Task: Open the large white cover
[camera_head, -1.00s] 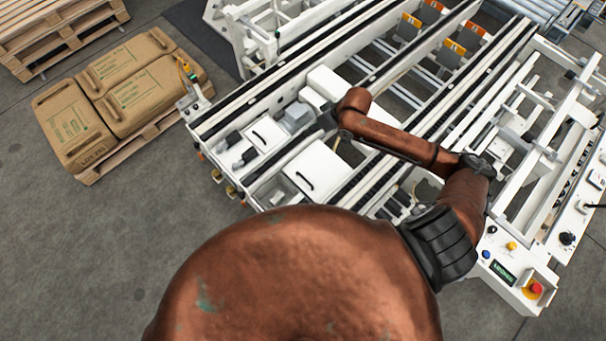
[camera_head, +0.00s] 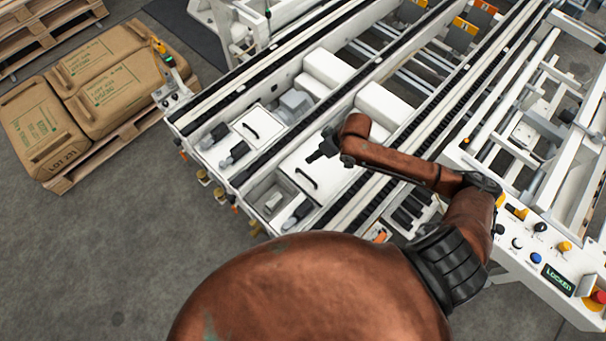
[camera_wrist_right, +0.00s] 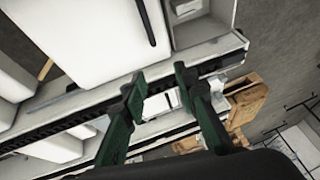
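The large white cover (camera_head: 322,176) lies flat and closed on the conveyor frame, with a dark bar handle (camera_head: 306,178) near its left edge. My right gripper (camera_head: 322,150) is above the cover's upper left part, up the picture from the handle and apart from it. In the right wrist view the cover (camera_wrist_right: 85,38) fills the upper left, with its handle (camera_wrist_right: 147,20) at the top. The green fingers of my right gripper (camera_wrist_right: 160,80) are spread, with nothing between them. My left gripper is not in view.
A smaller white cover (camera_head: 258,125) with its own handle lies up and left. A control panel (camera_head: 540,262) with buttons and a lit "LOCKED" display stands at right. Brown sacks (camera_head: 112,88) lie on a pallet at left. Grey floor (camera_head: 110,250) is clear at lower left.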

